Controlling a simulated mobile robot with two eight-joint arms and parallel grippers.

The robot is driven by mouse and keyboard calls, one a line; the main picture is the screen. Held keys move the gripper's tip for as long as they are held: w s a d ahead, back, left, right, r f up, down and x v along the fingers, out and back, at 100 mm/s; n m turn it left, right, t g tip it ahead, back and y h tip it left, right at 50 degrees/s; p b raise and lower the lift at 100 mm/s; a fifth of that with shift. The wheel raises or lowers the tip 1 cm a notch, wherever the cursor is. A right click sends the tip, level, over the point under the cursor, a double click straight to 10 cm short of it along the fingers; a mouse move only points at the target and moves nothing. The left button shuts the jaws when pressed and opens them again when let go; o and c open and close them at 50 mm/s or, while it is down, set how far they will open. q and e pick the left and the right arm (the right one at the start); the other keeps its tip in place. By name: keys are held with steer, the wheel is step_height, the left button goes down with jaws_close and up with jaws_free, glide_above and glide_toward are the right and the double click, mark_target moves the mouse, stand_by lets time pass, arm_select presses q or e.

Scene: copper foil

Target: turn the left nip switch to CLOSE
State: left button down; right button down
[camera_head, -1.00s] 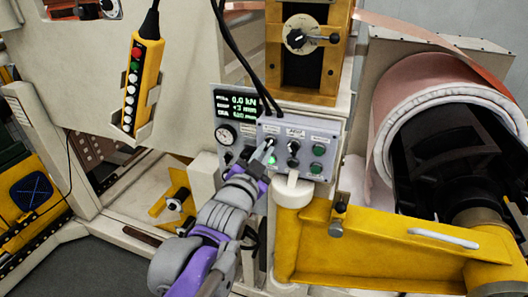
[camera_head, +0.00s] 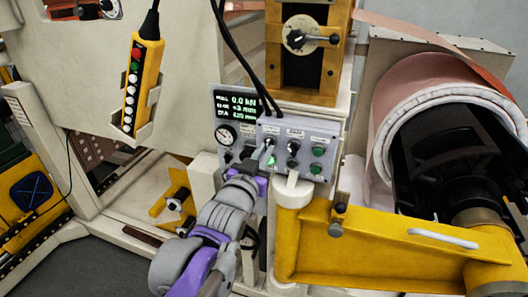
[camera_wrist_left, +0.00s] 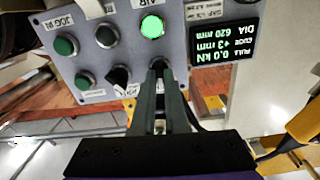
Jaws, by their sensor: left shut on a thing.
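The grey control panel (camera_head: 304,133) carries two black selector switches side by side. The left nip switch (camera_wrist_left: 158,64) is mostly hidden by my fingers, so I cannot read which way it points. My left gripper (camera_head: 267,152) reaches up from below to it; in the left wrist view the gripper (camera_wrist_left: 160,72) has its two dark fingers close together, shut on the switch. The right selector switch (camera_head: 293,147) is free; it also shows in the wrist view (camera_wrist_left: 117,76). My right gripper is not in view.
A lit green button (camera_wrist_left: 152,27) lies close to the fingers. Green buttons (camera_head: 318,150) sit at the panel's right. A display (camera_head: 238,104) and a gauge (camera_head: 227,134) are to the left. A yellow arm (camera_head: 385,245) stands lower right.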

arm_select(q)
steer(key=n, duration=0.6)
steer(key=shift+n, duration=0.3)
stand_by(0.4)
steer(key=c, duration=0.9)
jaws_free()
steer(key=shift+c, duration=0.2)
steer(key=shift+s, duration=0.1)
steer(key=v, duration=1)
steer(key=shift+s+b, duration=0.35)
steer(key=shift+a, duration=0.1)
